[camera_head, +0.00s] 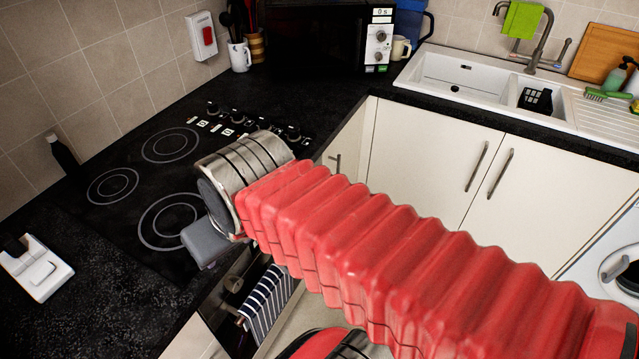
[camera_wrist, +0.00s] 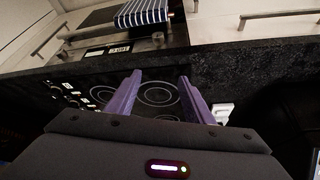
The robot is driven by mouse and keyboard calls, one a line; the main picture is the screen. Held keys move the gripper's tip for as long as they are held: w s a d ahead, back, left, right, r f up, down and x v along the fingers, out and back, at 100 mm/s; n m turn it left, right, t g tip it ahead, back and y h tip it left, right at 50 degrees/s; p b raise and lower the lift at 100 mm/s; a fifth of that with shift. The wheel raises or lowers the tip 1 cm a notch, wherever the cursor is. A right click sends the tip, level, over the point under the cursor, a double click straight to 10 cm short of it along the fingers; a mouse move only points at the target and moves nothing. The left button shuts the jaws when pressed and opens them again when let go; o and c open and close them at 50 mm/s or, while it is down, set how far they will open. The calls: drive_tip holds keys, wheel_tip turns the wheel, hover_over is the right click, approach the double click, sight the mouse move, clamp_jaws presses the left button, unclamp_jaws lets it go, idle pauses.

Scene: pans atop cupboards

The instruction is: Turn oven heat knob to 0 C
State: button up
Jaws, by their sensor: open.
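The oven front (camera_head: 240,290) is partly seen in the head view, below the counter edge and largely behind my arm. A round knob (camera_head: 233,283) shows on its panel. In the wrist view the oven panel (camera_wrist: 95,54) runs across the upper left, with a small lit display (camera_wrist: 118,49) and a knob (camera_wrist: 158,39) to its right. The knob's setting is too small to read. My gripper (camera_wrist: 160,76) is open and empty, its two purple fingers apart over the hob side of the counter edge. It is apart from the oven knobs. The head view mostly hides the fingers.
The black hob (camera_head: 125,210) has its own row of knobs (camera_head: 250,124) near my arm. A striped towel (camera_head: 268,297) hangs on the oven front. A white device (camera_head: 35,268) lies on the counter at left. A microwave (camera_head: 320,42) and sink (camera_head: 450,75) are at the back.

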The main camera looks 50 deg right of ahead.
drive_tip(key=w+d+f+m+g+y, duration=0.1)
drive_tip(key=w+d+f+m+y, duration=0.25)
drive_tip(key=d+f+m, duration=0.6)
drive_tip(key=w+d+f+m+g+y, duration=0.15)
drive_tip(key=d+f+m+y, duration=0.35)
drive_tip(key=d+f+m, duration=0.5)
drive_tip(key=d+f+m+t+h, duration=0.1)
drive_tip(key=d+f+m+t, duration=0.3)
drive_tip(key=d+m+t, duration=0.3)
drive_tip(key=d+f+m+t+h, duration=0.2)
drive_tip(key=d+f+m+t, duration=0.2)
drive_tip(key=d, duration=1.3)
drive_tip(key=m+t, duration=0.3)
drive_tip(key=m, duration=0.1)
drive_tip(key=shift+d, duration=0.25)
drive_tip(key=shift+w+a+m+t+h, duration=0.1)
drive_tip(key=shift+m+t+h, duration=0.15)
drive_tip(key=x, duration=1.3)
drive_tip(key=shift+w+a, duration=0.1)
drive_tip(key=shift+w, duration=0.2)
drive_tip(key=shift+c, duration=0.3)
